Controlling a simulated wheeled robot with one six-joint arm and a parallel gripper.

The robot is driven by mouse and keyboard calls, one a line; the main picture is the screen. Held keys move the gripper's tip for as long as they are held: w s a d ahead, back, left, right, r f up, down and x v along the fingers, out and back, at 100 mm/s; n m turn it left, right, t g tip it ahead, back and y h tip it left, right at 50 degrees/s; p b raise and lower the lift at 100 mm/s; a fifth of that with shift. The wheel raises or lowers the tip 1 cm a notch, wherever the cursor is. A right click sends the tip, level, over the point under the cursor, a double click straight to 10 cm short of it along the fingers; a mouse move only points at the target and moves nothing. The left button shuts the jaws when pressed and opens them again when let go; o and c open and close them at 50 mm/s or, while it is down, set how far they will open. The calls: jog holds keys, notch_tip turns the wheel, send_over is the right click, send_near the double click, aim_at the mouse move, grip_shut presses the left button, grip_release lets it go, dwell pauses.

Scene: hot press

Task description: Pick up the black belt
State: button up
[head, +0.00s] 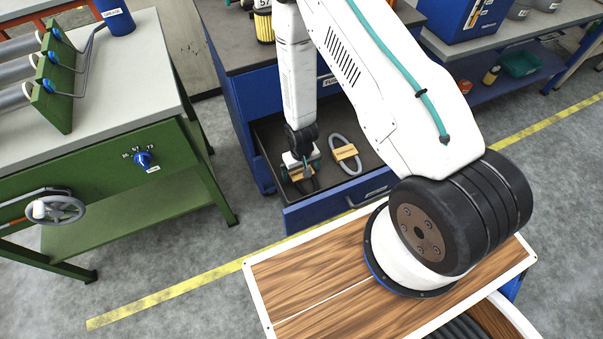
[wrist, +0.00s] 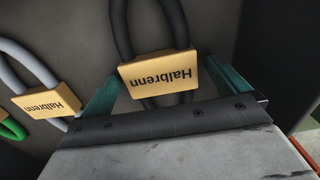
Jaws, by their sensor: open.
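The black belt (wrist: 176,25) is a dark loop with a tan "Halbrenn" tag (wrist: 158,73), lying in the open drawer (head: 322,214). My gripper is open and reaches down into the drawer. In the wrist view its teal fingers (wrist: 103,97) stand on either side of the tag. I cannot tell whether they touch it. The lower part of the loop is hidden behind my gripper.
A grey belt (head: 346,153) with its own tan tag lies to the right in the drawer; it shows at left in the wrist view (wrist: 30,66). Drawer walls close in around my gripper.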

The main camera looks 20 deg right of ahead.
jog(key=c, duration=1)
jog(key=shift+c, duration=0.2)
